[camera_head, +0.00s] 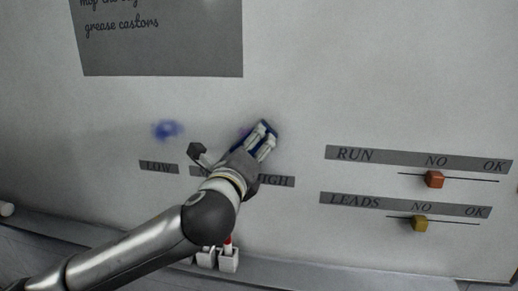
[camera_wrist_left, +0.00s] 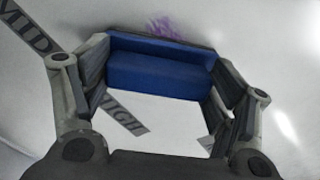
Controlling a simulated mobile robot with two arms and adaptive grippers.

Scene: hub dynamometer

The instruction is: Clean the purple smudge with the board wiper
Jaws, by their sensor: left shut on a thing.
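The board wiper, blue with a dark edge (camera_wrist_left: 160,75), is held between the fingers of my left gripper (camera_head: 262,142). Part of its blue body also shows in the head view (camera_head: 267,125), largely covered by the fingers. The gripper is shut on it, in front of the white board. The purple smudge (camera_wrist_left: 168,27) shows just beyond the wiper's far edge in the left wrist view. In the head view only a faint purple trace (camera_head: 243,132) shows left of the wiper. I cannot tell whether the wiper touches the board. My right gripper is not in view.
A blue smudge (camera_head: 167,130) lies further left on the board. A dark knob (camera_head: 197,150) stands by the LOW–HIGH strip, close to my gripper. Orange (camera_head: 435,179) and yellow (camera_head: 420,223) sliders are at right. White holders (camera_head: 228,261) stand below.

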